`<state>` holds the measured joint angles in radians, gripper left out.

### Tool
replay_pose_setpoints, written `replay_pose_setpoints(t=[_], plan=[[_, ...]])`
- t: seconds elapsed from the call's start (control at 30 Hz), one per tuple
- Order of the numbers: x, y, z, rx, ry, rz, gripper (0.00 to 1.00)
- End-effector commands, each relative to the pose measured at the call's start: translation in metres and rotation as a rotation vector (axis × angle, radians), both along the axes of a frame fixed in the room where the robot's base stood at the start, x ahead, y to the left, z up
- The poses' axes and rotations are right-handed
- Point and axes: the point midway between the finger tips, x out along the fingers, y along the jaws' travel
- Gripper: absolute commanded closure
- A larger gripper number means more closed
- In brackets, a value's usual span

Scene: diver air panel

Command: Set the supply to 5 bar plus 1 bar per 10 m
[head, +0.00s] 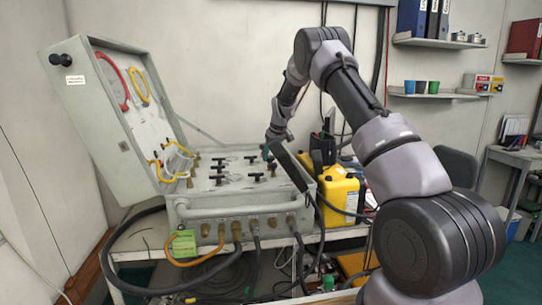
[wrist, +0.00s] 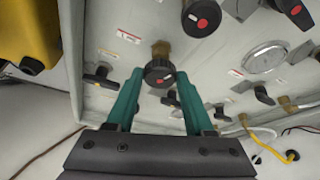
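The diver air panel (head: 245,211) is a grey-green case with its lid (head: 90,115) open. Several black T-handles stand on the panel face. My gripper (head: 266,151) is over the panel's right back part. A round silver dial (wrist: 265,57) lies to the right. Its reading is not legible.
A second red-marked black knob (wrist: 201,17) and small black handles (wrist: 101,76) are close to the fingers. A yellow container (head: 338,194) stands right of the panel. Hoses (head: 238,247) hang from the panel's front. Shelves (head: 434,95) are on the wall.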

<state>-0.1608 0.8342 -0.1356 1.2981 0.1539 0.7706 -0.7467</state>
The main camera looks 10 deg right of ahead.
Motion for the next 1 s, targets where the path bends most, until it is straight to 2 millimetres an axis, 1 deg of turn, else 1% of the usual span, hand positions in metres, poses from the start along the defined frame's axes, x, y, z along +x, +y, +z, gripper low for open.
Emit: replay_pose_setpoints(t=[0.27, 0.47, 0.67, 1.0], plan=[[-0.0005, 0.0007, 0.0, 0.0, 0.001, -0.026, 1.0], [-0.0011, 0.0022, -0.0004, -0.002, 0.001, -0.117, 1.0], [-0.0014, 0.0041, -0.0006, -0.002, 0.001, -0.278, 1.0], [-0.001, 0.0071, -0.0009, -0.003, 0.001, -0.6, 1.0]])
